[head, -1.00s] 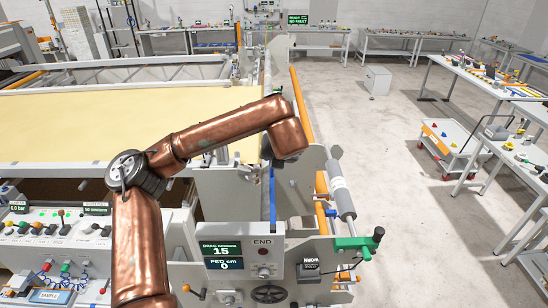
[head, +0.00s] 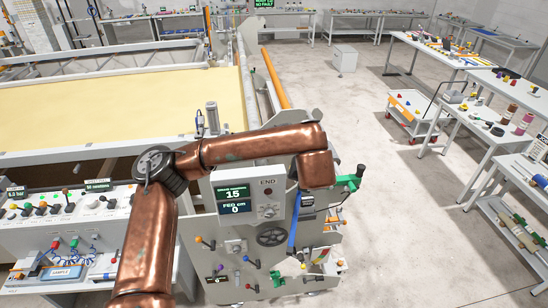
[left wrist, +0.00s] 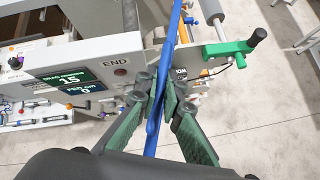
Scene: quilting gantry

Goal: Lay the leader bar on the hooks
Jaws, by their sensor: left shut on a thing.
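The leader bar seems to be the long blue bar (left wrist: 153,132). In the left wrist view it runs from the top edge down between the green fingers of my left gripper (left wrist: 165,105), which is shut on it. A short blue length also shows below my arm in the head view (head: 293,228), right of the END panel. I cannot make out the hooks clearly in either view. My right gripper is not in view.
The END panel (head: 267,204) with its display stands close left of the held bar. A green crank handle (head: 350,181) juts out at the right, near my arm. Yellow fabric (head: 120,105) covers the gantry bed.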

